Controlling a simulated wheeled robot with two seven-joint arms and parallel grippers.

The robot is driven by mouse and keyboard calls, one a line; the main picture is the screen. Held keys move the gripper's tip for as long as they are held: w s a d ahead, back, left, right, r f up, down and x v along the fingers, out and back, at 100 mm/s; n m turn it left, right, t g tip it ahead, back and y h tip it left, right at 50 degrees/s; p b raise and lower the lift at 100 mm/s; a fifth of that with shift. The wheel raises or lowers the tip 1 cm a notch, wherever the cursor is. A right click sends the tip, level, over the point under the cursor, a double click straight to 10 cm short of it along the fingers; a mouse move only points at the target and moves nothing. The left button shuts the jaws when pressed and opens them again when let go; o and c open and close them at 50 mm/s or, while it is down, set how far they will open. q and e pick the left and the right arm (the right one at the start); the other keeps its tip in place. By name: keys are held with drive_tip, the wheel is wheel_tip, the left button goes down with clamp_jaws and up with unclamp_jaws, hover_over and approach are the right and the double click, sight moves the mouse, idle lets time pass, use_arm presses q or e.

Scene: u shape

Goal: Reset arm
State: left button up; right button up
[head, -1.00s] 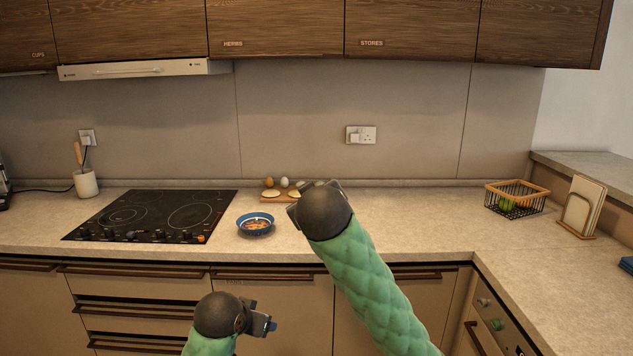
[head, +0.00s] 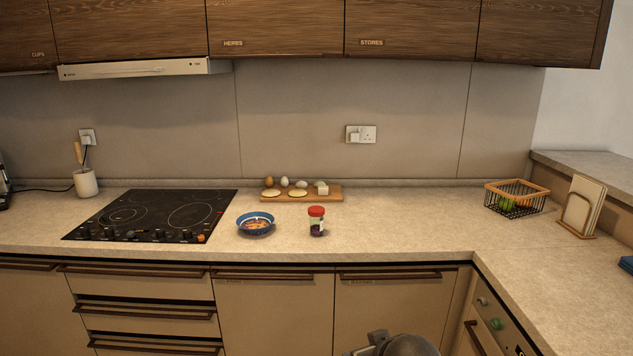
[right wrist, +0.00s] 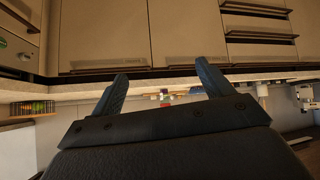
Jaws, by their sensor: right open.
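My right gripper (right wrist: 163,76) is open and empty in the right wrist view, with its two dark fingers spread apart. In the head view only a dark part of my right wrist shows at the bottom edge, in front of the lower cabinets and below the counter top. My left gripper is not in view. A jar with a red lid (head: 316,221) stands upright on the counter (head: 420,222). A blue bowl (head: 256,224) with food in it sits to its left.
A wooden board (head: 325,195) with eggs and flat round pieces lies behind the bowl and jar. The black cooktop (head: 150,215) is at left. A wire basket (head: 516,200) and a plate rack (head: 578,215) stand at right. The counter between jar and basket is clear.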

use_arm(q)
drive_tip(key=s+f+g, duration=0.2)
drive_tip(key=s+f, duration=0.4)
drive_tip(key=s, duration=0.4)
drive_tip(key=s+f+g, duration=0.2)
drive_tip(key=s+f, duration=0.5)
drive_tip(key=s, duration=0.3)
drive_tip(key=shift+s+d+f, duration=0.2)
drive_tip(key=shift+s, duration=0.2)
use_arm(e)
drive_tip(key=s+d+f+m+g, duration=0.1)
drive_tip(key=s+d+f+g, duration=0.1)
drive_tip(key=s+f, duration=1.1)
drive_tip(key=s+d+f+g, duration=0.2)
drive_tip(key=s+f+g, duration=0.3)
drive_tip(key=s+f, duration=0.7)
drive_tip(key=s, duration=0.4)
drive_tip(key=shift+d+f+m+h, duration=0.15)
drive_tip(key=shift+f+m+h, duration=0.25)
drive_tip(key=shift+s, duration=0.1)
